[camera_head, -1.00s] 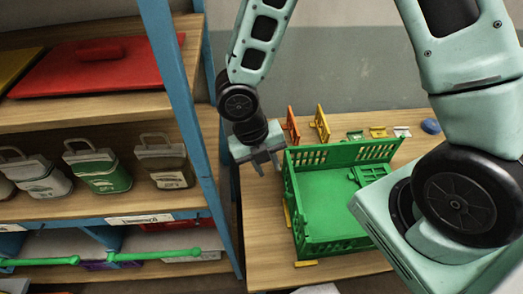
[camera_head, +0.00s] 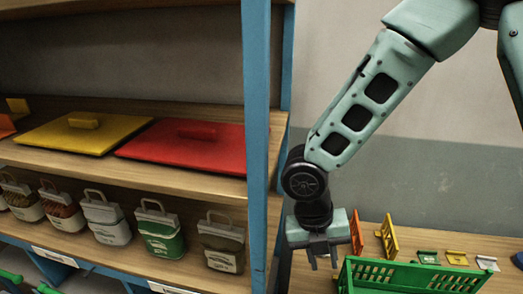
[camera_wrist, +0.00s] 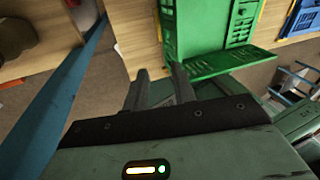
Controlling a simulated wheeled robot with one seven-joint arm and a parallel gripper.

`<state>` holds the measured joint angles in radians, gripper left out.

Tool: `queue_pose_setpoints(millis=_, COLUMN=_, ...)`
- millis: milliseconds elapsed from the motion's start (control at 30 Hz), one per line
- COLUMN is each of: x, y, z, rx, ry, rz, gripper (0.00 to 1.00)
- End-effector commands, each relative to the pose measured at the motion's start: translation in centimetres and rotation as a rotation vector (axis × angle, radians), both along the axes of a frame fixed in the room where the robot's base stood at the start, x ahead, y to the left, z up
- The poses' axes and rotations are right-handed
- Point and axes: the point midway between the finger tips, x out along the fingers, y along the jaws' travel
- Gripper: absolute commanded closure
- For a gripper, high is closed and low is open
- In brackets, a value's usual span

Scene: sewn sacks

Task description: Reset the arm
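My gripper (camera_head: 324,262) hangs from my arm in the head view, just right of the blue shelf post and left of the green crate (camera_head: 410,276). Its fingers point down and stand apart with nothing between them. In the wrist view my gripper (camera_wrist: 160,82) also shows two dark fingers with a gap between them. The green crate (camera_wrist: 215,64) lies beyond the fingers there and appears apart from them.
A blue post (camera_head: 257,150) of the shelf stands close left of my gripper. The shelf holds several sewn sacks (camera_head: 160,232), a yellow lid (camera_head: 80,135) and a red lid (camera_head: 185,146). Orange (camera_head: 356,232) and yellow (camera_head: 388,237) panels stand behind the crate.

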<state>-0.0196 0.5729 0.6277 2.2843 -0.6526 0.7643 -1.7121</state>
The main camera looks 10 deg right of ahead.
Motion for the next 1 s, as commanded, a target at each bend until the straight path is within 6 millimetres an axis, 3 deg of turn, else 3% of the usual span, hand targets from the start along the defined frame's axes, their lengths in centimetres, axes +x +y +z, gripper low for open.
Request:
queue_pose_setpoints(millis=167, x=-1.4, y=0.4, z=-1.1, rx=-0.03, ry=-0.076, rz=-0.252, gripper=0.74)
queue_pose_setpoints(millis=500, x=-6.8, y=2.0, z=-3.2, rx=-0.047, ry=-0.293, rz=-1.228, gripper=0.74)
queue_pose_setpoints(millis=700, x=-9.7, y=3.0, z=-4.4, rx=-0.014, ry=-0.325, rz=-1.789, gripper=0.74)
queue_pose_setpoints(millis=833, x=-10.9, y=3.5, z=-4.8, rx=-0.002, ry=-0.306, rz=-2.042, gripper=0.74)
queue_pose_setpoints(millis=1000, x=-11.6, y=3.8, z=-4.8, rx=0.001, ry=-0.283, rz=-2.191, gripper=0.74)
